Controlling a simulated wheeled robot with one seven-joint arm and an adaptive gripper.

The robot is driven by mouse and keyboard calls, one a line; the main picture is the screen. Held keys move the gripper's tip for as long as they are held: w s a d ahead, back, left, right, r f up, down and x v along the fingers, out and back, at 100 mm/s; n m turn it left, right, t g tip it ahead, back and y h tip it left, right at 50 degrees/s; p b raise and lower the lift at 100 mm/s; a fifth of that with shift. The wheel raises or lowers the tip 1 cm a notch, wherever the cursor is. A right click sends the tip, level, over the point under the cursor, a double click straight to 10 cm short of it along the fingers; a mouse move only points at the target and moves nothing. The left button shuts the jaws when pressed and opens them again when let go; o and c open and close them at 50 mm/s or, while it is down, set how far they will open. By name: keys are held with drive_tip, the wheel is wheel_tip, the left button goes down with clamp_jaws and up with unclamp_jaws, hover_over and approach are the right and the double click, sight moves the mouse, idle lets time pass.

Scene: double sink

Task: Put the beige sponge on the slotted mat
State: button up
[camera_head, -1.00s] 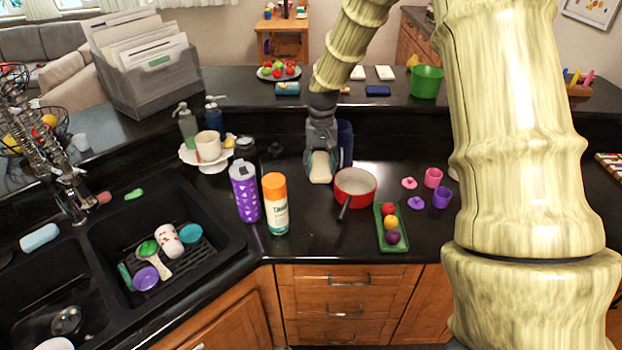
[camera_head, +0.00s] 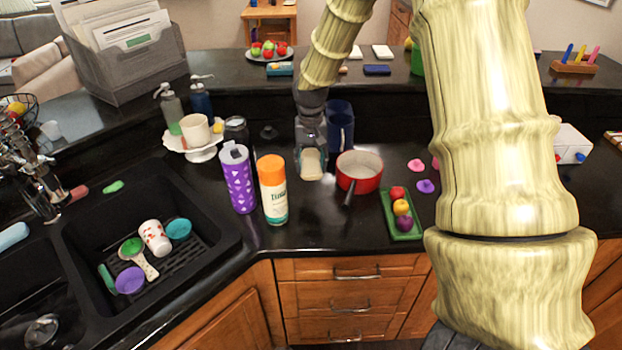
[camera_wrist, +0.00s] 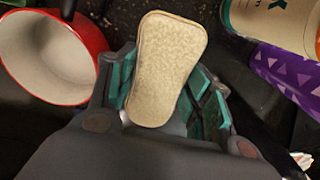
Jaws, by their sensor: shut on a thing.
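The beige sponge (camera_head: 312,164) is held in my gripper (camera_head: 311,150) above the dark counter, behind and left of the red pan. In the wrist view the sponge (camera_wrist: 168,60) stands out between the two teal-lined fingers (camera_wrist: 165,92), which are shut on its near part. The black slotted mat (camera_head: 184,258) lies on the floor of the right sink basin, left of and nearer than my gripper. On or over the mat are a patterned white cup (camera_head: 155,238), a teal cup (camera_head: 179,229), a purple cup (camera_head: 130,280) and a pale-handled green-headed brush or scoop (camera_head: 146,264).
A purple tumbler (camera_head: 238,180) and an orange-capped can (camera_head: 272,190) stand between my gripper and the sink. The red pan (camera_head: 359,174) is close on the right, a blue mug (camera_head: 340,127) close behind. The mat's right part is bare.

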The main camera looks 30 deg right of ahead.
sight(311, 192)
drive_tip(key=f, duration=0.2)
drive_tip(key=f+p, duration=0.1)
drive_tip(key=shift+w+f, duration=0.2)
drive_tip(key=shift+f, duration=0.2)
drive_tip(key=shift+s+f+p, duration=0.15)
drive_tip(key=shift+f+p, duration=0.25)
drive_tip(key=shift+f, duration=0.5)
drive_tip(key=shift+f+p, duration=0.55)
drive_tip(key=shift+f, duration=1.3)
drive_tip(key=shift+f, duration=0.25)
drive_tip(key=o, duration=0.8)
